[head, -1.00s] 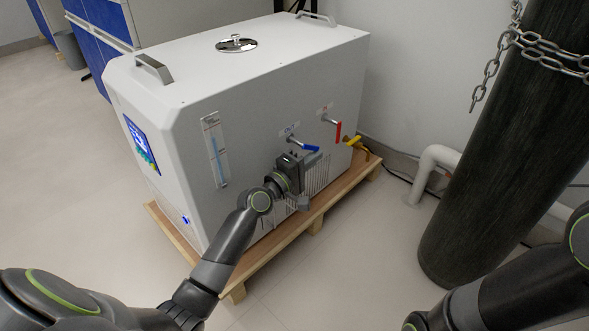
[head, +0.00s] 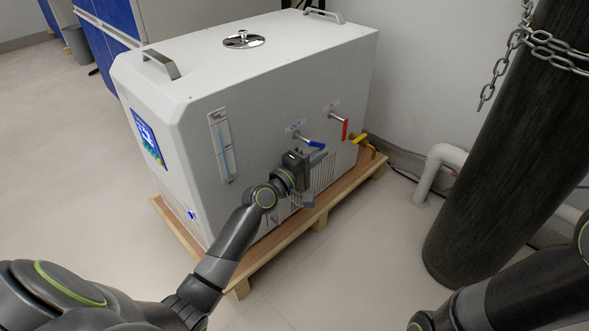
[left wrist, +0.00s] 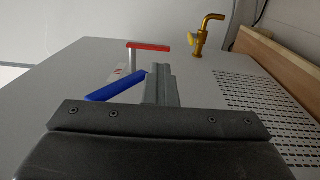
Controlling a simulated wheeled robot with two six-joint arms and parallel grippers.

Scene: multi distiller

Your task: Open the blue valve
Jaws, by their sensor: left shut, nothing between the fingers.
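The blue valve handle (head: 316,145) sits on a short metal pipe under the OUT label, on the side of the white distiller (head: 185,150). It points right in the head view. In the left wrist view the blue handle (left wrist: 117,87) slants up to the right, just left of my fingers. My left gripper (head: 313,172) is shut and empty, just below the handle in the head view. Its closed fingers also show in the left wrist view (left wrist: 161,84). I cannot tell whether they touch the handle. My right gripper is out of view.
A red valve handle (head: 345,129) and a yellow tap (head: 362,140) lie to the right of the blue one. The distiller stands on a wooden pallet (head: 335,203). A dark cylinder (head: 485,170) with a chain (head: 560,53) stands at the right. Floor in front is clear.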

